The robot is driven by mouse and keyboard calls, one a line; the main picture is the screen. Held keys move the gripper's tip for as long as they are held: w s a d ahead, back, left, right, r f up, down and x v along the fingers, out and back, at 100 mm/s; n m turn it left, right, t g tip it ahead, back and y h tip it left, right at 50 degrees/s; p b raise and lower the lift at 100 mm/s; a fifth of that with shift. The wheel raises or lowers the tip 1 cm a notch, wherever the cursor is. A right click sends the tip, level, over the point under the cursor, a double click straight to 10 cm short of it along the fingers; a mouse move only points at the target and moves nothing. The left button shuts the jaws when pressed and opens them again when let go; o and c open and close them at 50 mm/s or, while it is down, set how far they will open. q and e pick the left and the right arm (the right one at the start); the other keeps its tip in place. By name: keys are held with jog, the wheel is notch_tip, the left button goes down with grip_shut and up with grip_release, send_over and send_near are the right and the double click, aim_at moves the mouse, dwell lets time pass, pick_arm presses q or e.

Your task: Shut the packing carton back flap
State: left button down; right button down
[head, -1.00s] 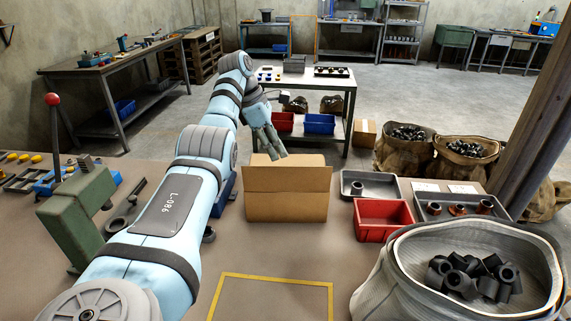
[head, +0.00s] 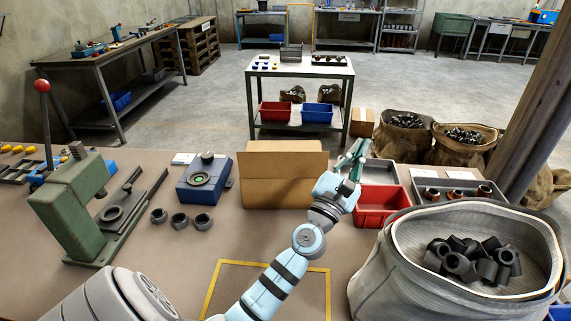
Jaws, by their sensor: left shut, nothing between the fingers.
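The brown packing carton (head: 276,195) stands on the workbench in the middle of the head view. A front panel stands up above a crease, and a strip of cardboard (head: 285,146) shows above and behind it. I cannot tell from here how the back flap lies, as the front panel hides the inside. My left gripper (head: 357,151) is shut and empty, just right of the carton and above the red bin's back left corner. It looks apart from the carton. My right gripper is not in view.
The red bin (head: 378,220) and grey trays (head: 420,183) sit right of the carton. A large sack of black fittings (head: 375,280) stands front right. A blue fixture (head: 188,193) and green press (head: 75,205) are on the left. Bench inside the yellow outline (head: 222,277) is partly bare.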

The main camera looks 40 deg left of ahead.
pick_arm(q)
jog(key=s+a+f+n+g+y, duration=0.4)
jog(key=s+n+y, duration=0.3)
jog(key=n+g+y, duration=0.2)
jog(key=n+g, duration=0.3)
jog(key=g, duration=0.1)
send_near(284, 154)
jog(key=x, duration=0.2)
jog(key=b+x, duration=0.1)
jog(key=x, duration=0.1)
jog(key=b+x, duration=0.1)
jog(key=x, duration=0.2)
jog(key=shift+f, duration=0.25)
jog(key=shift+r, duration=0.1)
